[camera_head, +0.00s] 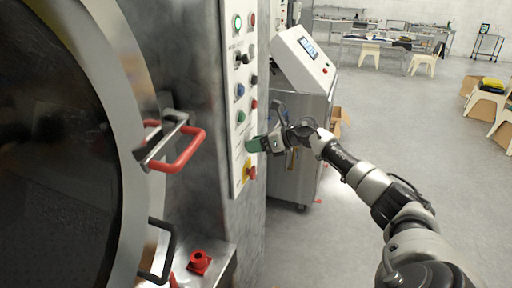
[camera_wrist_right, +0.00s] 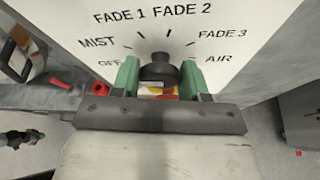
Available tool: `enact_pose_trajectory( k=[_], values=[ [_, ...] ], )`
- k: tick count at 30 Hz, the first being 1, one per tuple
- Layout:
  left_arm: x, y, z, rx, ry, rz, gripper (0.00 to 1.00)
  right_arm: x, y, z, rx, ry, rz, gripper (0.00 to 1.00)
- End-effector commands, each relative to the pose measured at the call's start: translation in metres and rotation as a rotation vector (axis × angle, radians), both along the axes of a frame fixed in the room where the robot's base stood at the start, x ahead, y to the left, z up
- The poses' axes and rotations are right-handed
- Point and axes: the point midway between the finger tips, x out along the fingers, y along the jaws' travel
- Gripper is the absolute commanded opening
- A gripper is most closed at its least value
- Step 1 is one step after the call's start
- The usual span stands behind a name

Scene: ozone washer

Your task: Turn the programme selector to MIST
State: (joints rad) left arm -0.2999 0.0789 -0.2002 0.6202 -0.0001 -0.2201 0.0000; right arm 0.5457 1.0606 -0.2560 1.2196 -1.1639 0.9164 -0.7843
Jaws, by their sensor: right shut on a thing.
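The programme selector is a dark round knob (camera_wrist_right: 158,68) on a white panel face in the right wrist view. Printed around it are OFF, MIST, FADE 1, FADE 2, FADE 3 and AIR, with MIST at upper left above OFF. My right gripper (camera_wrist_right: 160,78) has its green fingers on either side of the knob and is shut on it. My left gripper is not in view.
Below the gripper is a red and yellow switch (camera_head: 250,171). Several buttons line the panel above. Left are the washer door's red handle (camera_head: 182,152) and a red fitting (camera_head: 199,262). A grey machine (camera_head: 300,105) stands behind my right arm.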

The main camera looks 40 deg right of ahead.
Motion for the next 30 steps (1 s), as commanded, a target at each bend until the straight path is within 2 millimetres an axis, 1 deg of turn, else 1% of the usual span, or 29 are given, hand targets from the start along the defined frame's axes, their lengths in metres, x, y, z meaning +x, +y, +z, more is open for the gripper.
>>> enact_pose_trajectory(
  k=[1,3,15,22,30],
  values=[
    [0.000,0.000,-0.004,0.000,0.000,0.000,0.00,0.001,-0.002,-0.001,0.034,0.015,-0.002,0.21],
    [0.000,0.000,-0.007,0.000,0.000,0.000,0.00,0.001,-0.002,-0.001,0.085,0.041,-0.002,0.21],
    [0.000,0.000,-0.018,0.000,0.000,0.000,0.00,0.002,-0.003,0.000,0.329,0.165,-0.002,0.21],
    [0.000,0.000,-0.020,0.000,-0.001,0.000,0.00,0.002,-0.004,-0.001,0.398,0.202,-0.003,0.21],
    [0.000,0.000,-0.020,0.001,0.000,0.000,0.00,0.002,-0.004,0.000,0.418,0.214,-0.003,0.21]
  ],
)
